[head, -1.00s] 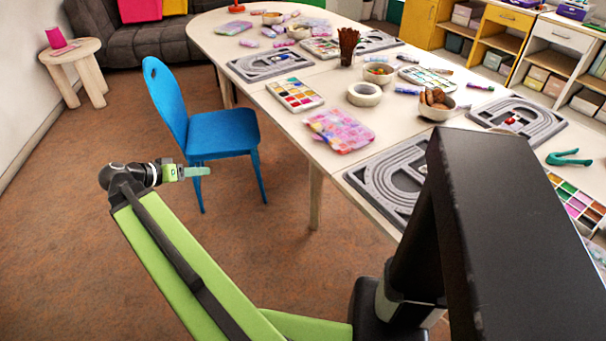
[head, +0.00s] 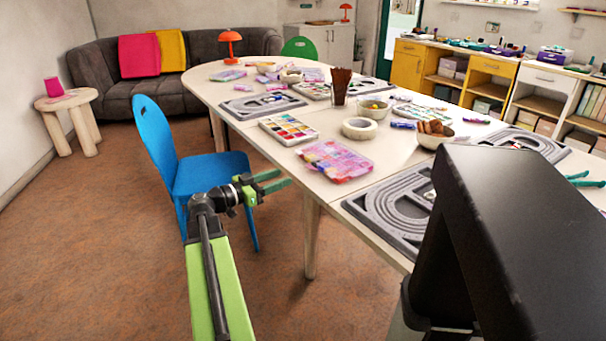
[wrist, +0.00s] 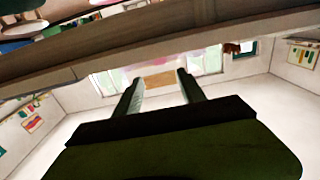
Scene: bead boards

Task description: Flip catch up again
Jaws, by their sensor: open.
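No catch can be made out in either view. A pink, see-through bead case (head: 335,161) lies on the near part of the long pale table (head: 232,92), and any catch on it is too small to see. My gripper (head: 281,181), with green fingers, is open and empty. In the head view it is left of the table's near edge, in front of the blue chair. In the wrist view my gripper (wrist: 160,88) shows two spread fingers with nothing between them. The table's edge (wrist: 230,32) crosses above them in that view, which appears upside down.
A blue chair (head: 210,178) stands close behind my gripper. Grey bead boards (head: 382,212), a paint set (head: 288,129), a tape roll (head: 364,128) and bowls crowd the table. The brown floor (head: 90,235) at left is open.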

